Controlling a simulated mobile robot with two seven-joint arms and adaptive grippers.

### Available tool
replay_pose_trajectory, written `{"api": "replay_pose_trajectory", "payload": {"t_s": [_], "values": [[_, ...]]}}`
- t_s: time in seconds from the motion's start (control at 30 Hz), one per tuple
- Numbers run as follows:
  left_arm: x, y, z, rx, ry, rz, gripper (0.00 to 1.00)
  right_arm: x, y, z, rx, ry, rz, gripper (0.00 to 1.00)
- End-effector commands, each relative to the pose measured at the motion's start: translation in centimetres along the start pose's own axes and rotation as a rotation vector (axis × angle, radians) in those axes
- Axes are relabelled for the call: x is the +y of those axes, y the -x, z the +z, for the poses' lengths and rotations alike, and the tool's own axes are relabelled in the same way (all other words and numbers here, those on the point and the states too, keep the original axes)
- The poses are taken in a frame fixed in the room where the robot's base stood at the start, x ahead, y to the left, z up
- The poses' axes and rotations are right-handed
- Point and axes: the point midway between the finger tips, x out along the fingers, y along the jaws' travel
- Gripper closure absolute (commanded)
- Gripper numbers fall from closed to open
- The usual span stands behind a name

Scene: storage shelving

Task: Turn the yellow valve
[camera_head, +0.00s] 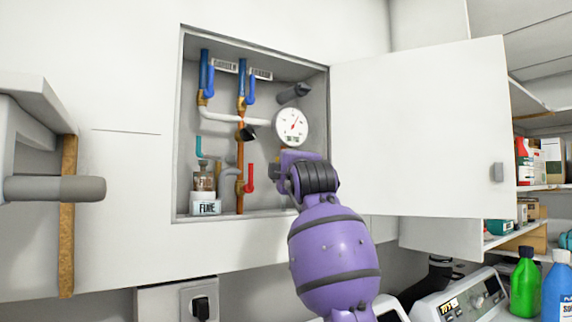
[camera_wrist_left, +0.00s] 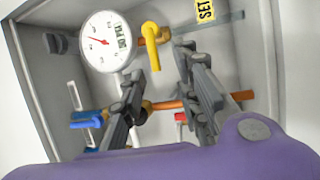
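The yellow valve (camera_wrist_left: 150,42) shows in the left wrist view as a short yellow handle on a brass fitting, right of the pressure gauge. My left gripper (camera_wrist_left: 162,68) is open, its two dark fingers apart and pointing into the cabinet. The valve handle appears near the gap between the fingertips, closer to the left finger; I see nothing gripped, and cannot tell the depth between them. In the head view my purple left arm reaches into the wall cabinet and hides the valve and fingers. My right gripper is not in view.
The cabinet (camera_head: 178,150) holds the round gauge (camera_head: 291,126), blue-handled pipes (camera_head: 209,80), a red valve handle (camera_head: 249,178) and a labelled bottle (camera_head: 205,192). Its white door (camera_head: 420,130) stands open to the right. Shelves with boxes and bottles stand farther right.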

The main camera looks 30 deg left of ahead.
Motion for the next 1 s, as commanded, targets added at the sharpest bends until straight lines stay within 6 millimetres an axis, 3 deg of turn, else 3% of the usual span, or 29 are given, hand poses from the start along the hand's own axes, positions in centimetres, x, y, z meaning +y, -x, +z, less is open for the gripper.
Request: {"api": "replay_pose_trajectory", "payload": {"t_s": [0.27,0.5,0.9,1.0], "values": [[0.6,-3.6,-0.1,0.0,0.008,0.005,0.7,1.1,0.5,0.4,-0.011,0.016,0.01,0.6],[0.5,-6.7,0.0,-0.001,0.007,0.006,0.7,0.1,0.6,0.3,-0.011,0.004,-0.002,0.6],[0.2,-7.6,0.1,-0.003,0.008,0.005,0.7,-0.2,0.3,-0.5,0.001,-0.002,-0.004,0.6],[0.3,-7.6,0.1,-0.003,0.008,0.005,0.81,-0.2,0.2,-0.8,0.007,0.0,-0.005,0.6]]}}
